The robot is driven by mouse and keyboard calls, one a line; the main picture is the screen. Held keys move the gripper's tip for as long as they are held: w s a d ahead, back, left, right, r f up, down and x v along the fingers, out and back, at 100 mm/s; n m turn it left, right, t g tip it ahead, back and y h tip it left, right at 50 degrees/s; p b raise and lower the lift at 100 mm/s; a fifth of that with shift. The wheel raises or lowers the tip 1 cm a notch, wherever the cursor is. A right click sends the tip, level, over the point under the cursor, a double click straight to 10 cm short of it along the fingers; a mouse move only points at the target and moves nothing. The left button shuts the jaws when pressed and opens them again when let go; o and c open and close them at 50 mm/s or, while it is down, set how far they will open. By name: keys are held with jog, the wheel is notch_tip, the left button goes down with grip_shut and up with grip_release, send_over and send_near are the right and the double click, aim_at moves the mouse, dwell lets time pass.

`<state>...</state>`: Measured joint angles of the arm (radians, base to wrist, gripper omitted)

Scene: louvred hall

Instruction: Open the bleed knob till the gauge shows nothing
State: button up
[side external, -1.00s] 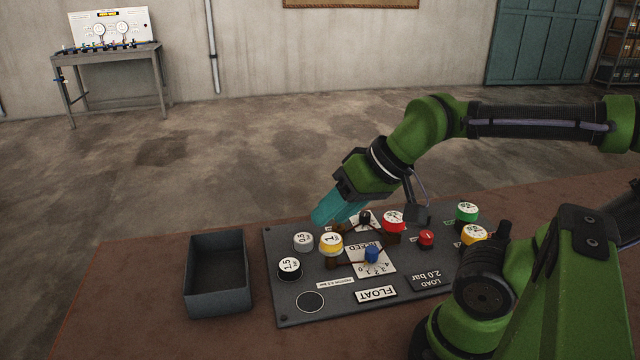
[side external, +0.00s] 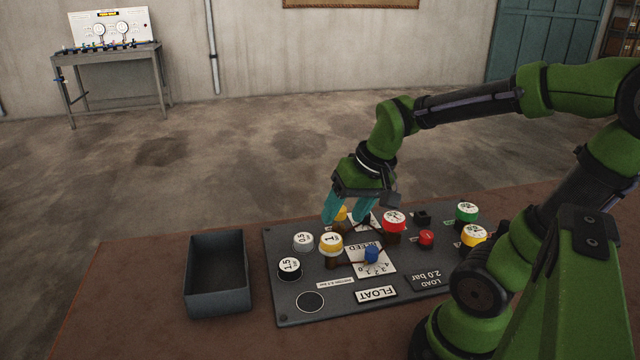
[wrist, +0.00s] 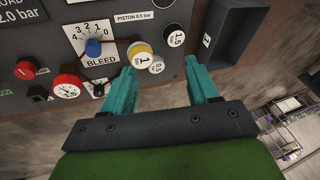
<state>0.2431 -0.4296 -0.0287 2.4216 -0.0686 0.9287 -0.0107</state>
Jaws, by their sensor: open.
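The blue bleed knob (side external: 371,255) sits on a white plate marked BLEED with a numbered scale, near the middle of the grey panel (side external: 288,312). It also shows in the wrist view (wrist: 93,47). A red-rimmed round dial (side external: 394,221) stands behind and right of it; its reading is too small to tell. My gripper (side external: 346,212) is open above the panel's back edge, behind the knob and apart from it. A yellow round thing (side external: 341,213) shows partly behind its fingers. In the wrist view the fingertips are below and right of the knob.
A yellow-rimmed disc (side external: 331,243), a grey disc (side external: 303,240) and a black disc (side external: 290,266) stand left of the knob. A red knob (side external: 426,237), green dial (side external: 466,212) and yellow dial (side external: 473,235) are to the right. An empty grey bin (side external: 218,300) stands left.

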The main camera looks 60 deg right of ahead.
aim_at(372, 249)
jog(key=d+f+g, duration=0.1)
jog(key=d+f, duration=0.1)
jog(key=d, duration=0.1)
jog(key=s+d+f+m+g, duration=0.1)
jog(key=d+f, duration=0.2)
jog(key=d, duration=0.1)
jog(key=d+f+m+g, duration=0.1)
jog(key=d+f+g, duration=0.1)
jog(key=d, duration=0.2)
jog(key=shift+s+f, duration=0.15)
jog(key=shift+s, duration=0.15)
jog(key=shift+d, duration=0.2)
jog(key=shift+a+f, duration=0.1)
jog(key=shift+f, duration=4.7)
grip_shut()
